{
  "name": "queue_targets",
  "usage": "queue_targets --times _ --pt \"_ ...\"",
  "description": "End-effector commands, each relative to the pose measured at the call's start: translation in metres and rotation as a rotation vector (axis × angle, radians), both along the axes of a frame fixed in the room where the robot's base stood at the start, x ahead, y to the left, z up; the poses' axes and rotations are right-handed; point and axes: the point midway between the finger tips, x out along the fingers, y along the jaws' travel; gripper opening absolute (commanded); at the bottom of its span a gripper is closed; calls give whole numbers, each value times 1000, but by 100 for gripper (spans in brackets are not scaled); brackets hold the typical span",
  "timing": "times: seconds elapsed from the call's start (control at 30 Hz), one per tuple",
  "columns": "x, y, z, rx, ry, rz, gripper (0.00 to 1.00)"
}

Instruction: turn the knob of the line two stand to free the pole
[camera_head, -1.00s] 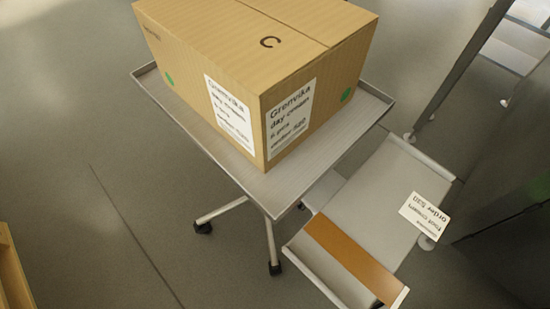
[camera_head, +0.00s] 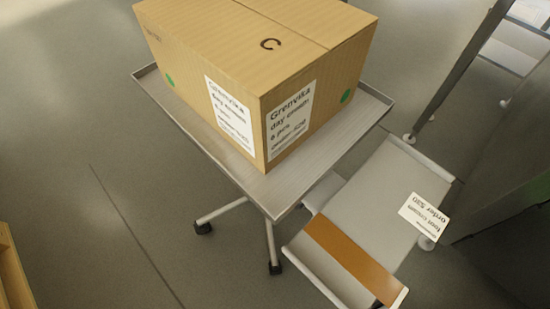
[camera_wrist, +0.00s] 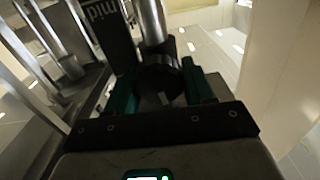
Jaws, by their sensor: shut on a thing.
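In the wrist view, a round black knob (camera_wrist: 160,78) sits between the teal fingers of my gripper (camera_wrist: 161,88). My gripper is shut on the knob from both sides. A shiny metal pole (camera_wrist: 151,22) rises just beyond the knob. A dark upright part with the letters "mid" (camera_wrist: 100,14) stands to its left. I cannot tell from this view how far the knob is turned. Neither the knob nor my gripper shows in the head view.
In the head view, a large carton (camera_head: 215,60) marked C stands on a wheeled tray cart (camera_head: 320,160). A low grey tray (camera_head: 375,205) with an orange-brown strip and a paper label is to its right. A dark upright panel (camera_head: 500,210) stands at far right. Floor at left is mostly clear.

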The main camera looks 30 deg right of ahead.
Motion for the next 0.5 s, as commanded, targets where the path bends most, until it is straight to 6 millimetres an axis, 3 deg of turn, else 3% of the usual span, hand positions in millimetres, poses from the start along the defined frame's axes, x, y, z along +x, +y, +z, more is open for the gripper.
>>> queue_targets --times 0.5 --pt "-1 2 -1 -443 -143 1 22"
